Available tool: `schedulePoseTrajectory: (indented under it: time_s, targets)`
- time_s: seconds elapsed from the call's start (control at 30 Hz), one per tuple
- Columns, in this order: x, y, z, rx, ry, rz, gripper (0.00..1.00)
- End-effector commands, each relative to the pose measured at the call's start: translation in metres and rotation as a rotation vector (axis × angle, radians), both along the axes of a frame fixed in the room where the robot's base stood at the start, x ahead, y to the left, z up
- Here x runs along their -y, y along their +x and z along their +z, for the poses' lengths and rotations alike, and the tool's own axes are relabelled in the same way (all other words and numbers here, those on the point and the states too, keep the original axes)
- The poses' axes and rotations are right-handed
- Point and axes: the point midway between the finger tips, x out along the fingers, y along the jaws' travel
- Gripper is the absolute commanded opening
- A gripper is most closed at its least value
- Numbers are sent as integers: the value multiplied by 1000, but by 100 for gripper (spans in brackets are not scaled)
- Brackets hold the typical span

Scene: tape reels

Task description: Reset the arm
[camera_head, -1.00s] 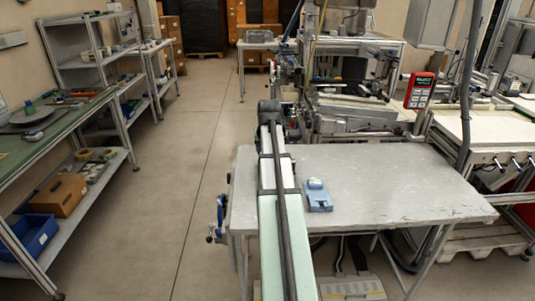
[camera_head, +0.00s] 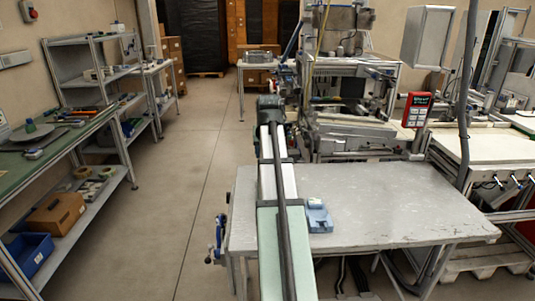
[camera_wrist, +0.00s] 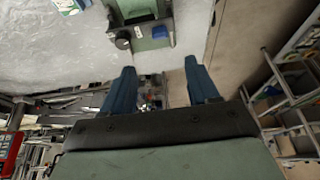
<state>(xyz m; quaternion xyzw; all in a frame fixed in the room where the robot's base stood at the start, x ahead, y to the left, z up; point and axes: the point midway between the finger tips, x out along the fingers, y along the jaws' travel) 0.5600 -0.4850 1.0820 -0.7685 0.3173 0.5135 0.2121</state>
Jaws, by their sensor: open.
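My arm reaches straight forward over the grey metal table (camera_head: 400,205) in the head view. Its dark far end (camera_head: 269,102) stands beyond the table's back edge there, and the fingers are hidden. In the wrist view my gripper (camera_wrist: 160,88) shows two dark blue fingers spread wide apart. Nothing is between them, only distant background. A small blue device with a pale top (camera_head: 319,217) sits on the table just right of my arm. A blue and white item on the pale surface (camera_wrist: 70,5) is cut by the wrist view's top edge.
A machine frame (camera_head: 360,135) with a red keypad (camera_head: 417,110) stands behind the table. At left are a green-topped bench (camera_head: 50,148), a blue bin (camera_head: 28,254) and a cardboard box (camera_head: 55,213). The floor between bench and table is clear.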

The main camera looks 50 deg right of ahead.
Motion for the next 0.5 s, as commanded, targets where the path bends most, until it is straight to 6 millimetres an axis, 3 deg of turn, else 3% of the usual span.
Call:
schedulePoseTrajectory:
  time_s: [0.5]
  targets:
    - [-4, 3, -5, -3, 3, 8, 60]
